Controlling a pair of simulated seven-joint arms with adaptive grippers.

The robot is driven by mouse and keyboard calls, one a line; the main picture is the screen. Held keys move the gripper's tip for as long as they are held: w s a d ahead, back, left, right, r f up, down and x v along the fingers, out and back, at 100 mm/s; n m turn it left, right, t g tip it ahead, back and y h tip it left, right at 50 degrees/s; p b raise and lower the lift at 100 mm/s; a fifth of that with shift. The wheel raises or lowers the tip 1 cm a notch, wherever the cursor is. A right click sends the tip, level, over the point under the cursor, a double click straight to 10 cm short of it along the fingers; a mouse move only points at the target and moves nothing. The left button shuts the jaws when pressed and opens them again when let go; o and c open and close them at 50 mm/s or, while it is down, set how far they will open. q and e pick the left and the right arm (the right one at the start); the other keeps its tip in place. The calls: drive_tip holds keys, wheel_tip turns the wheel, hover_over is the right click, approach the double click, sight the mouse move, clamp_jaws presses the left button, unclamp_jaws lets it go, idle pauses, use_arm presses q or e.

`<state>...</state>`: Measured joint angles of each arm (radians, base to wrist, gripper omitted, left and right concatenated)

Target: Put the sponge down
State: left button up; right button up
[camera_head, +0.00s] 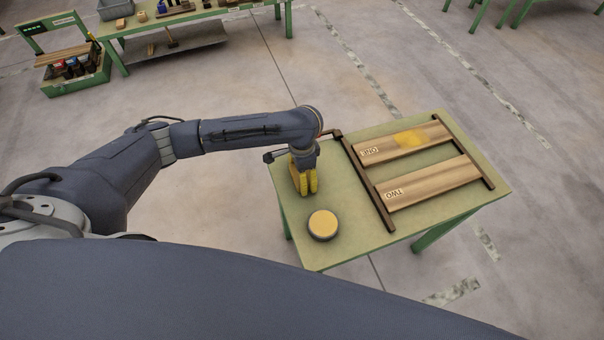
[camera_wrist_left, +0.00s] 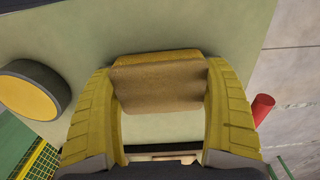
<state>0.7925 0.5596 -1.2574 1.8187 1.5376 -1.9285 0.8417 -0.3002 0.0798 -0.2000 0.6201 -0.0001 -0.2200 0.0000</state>
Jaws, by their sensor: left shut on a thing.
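My left gripper (camera_head: 305,187) has yellow fingers and points down over the left part of the green table (camera_head: 340,255). In the left wrist view, its fingers (camera_wrist_left: 160,105) are shut on a tan-yellow sponge (camera_wrist_left: 160,82), with the tabletop behind it. The sponge can hardly be told from the fingers in the head view, and I cannot tell whether it touches the table. My right gripper is not in view.
A round dark tin with a yellow top (camera_head: 323,224) stands near the table's front left; it also shows in the left wrist view (camera_wrist_left: 32,92). A dark frame holds plank ONE (camera_head: 375,151), with a yellow patch, and plank TWO (camera_head: 430,184).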

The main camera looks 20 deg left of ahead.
use_arm(q)
drive_tip(key=shift+f, duration=0.15)
drive_tip(key=o, duration=0.9)
wheel_tip(320, 180, up, 12)
drive_tip(key=shift+r, duration=0.2)
idle(0.3)
idle(0.3)
